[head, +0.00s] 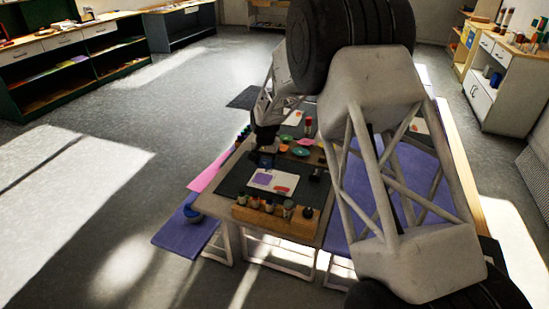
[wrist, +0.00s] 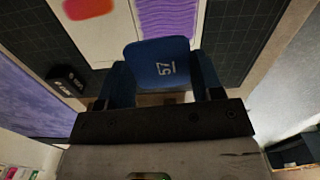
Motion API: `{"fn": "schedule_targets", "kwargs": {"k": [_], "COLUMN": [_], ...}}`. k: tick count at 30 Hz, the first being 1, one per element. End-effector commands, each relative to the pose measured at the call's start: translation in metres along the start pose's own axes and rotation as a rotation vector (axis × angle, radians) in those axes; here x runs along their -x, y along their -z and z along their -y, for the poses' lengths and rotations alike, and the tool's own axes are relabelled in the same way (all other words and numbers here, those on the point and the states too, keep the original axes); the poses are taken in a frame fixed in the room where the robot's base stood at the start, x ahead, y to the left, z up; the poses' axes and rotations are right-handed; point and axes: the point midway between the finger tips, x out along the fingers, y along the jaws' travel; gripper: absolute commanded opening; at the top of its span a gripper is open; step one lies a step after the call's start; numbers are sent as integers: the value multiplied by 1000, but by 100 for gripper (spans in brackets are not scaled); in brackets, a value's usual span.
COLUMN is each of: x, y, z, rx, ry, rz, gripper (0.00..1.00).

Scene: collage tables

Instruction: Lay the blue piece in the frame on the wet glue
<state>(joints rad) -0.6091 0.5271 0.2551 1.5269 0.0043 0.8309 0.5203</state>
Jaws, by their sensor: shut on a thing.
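My gripper (wrist: 163,82) is shut on a blue piece (wrist: 158,55) marked 57, with one finger at each side of it. In the wrist view the piece is held over a white sheet (wrist: 112,42) on a dark gridded mat (wrist: 30,35). The sheet bears a purple patch with wavy ridges (wrist: 165,17), just beyond the piece, and a red-orange patch (wrist: 88,7) to its left. I cannot tell the gap between piece and sheet. In the head view the sheet (head: 281,176) lies near the table's front; my arm partly hides the table.
A dark block with white markings (wrist: 67,81) stands left of the gripper. In the head view a wooden rack (head: 275,222) with several bottles stands at the table's front edge. Coloured dishes (head: 303,152) sit behind the sheet. A purple bench (head: 185,230) is at the left.

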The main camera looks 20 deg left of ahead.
Motion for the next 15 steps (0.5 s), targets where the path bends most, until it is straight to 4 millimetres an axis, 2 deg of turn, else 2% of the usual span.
{"fn": "schedule_targets", "kwargs": {"k": [6,15], "x": [0,0], "y": [-9,-10], "z": [8,9], "rx": [-73,-83], "ry": [1,1], "rz": [-1,-1], "gripper": [49,49]}}
